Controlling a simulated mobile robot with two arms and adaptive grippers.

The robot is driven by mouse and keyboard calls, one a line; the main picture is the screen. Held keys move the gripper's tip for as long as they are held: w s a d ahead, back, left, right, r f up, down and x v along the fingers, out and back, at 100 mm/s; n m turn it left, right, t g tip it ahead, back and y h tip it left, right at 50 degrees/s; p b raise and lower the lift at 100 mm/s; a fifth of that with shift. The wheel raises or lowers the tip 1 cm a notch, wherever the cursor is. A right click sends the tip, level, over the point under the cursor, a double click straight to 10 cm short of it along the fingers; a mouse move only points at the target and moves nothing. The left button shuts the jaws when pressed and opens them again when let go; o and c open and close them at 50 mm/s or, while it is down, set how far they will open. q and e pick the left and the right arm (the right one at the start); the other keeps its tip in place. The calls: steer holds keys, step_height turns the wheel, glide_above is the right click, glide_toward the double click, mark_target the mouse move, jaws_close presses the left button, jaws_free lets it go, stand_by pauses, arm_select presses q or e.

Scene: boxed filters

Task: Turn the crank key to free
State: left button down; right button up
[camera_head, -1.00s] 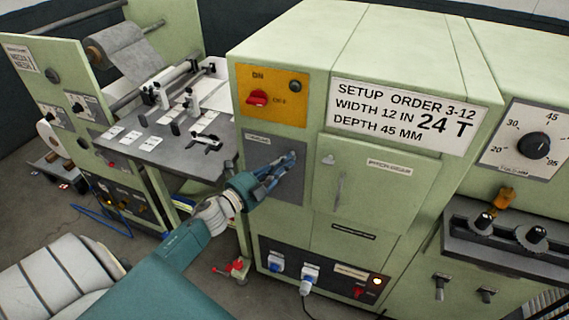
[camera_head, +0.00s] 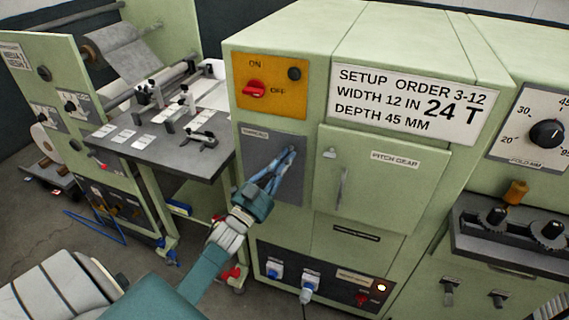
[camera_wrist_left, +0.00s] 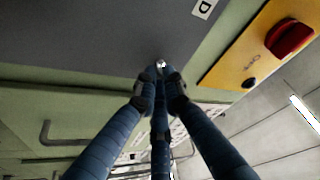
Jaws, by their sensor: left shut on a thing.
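My left gripper (camera_head: 291,151) reaches up to the dark grey panel (camera_head: 257,152) on the green machine's front. Its blue fingers are drawn together there. In the left wrist view the fingertips (camera_wrist_left: 160,74) close around a small bright metal piece (camera_wrist_left: 161,64), which looks like the end of the crank key; most of it is hidden by the fingers. The panel's label is only partly readable in the head view, and I cannot read the key's position marks. My right gripper is not in view.
The orange plate with a red ON/OFF switch (camera_head: 253,89) is just above the panel. The pitch gear door (camera_head: 400,185) with its vertical handle (camera_head: 341,187) is close on the right. A grey table (camera_head: 160,157) with clamps stands to the left. Sockets (camera_head: 311,280) are below.

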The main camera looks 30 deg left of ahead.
arm_select(q)
steer(key=n+y, duration=0.1)
steer(key=n, duration=0.1)
steer(key=n+y, duration=0.1)
steer(key=n, duration=0.2)
steer(key=shift+d+f+y+b, duration=0.15)
steer(key=shift+y+b, duration=0.25)
steer(key=shift+w+d+n+y, duration=0.1)
steer(key=shift+n+y, duration=0.55)
steer(key=shift+n, duration=0.8)
steer(key=shift+d+n+y, duration=0.1)
steer(key=shift+n+y, duration=0.55)
steer(key=shift+n, duration=0.8)
steer(key=c, duration=1.8)
jaws_free()
steer(key=shift+c, duration=0.2)
steer(key=v, duration=1.2)
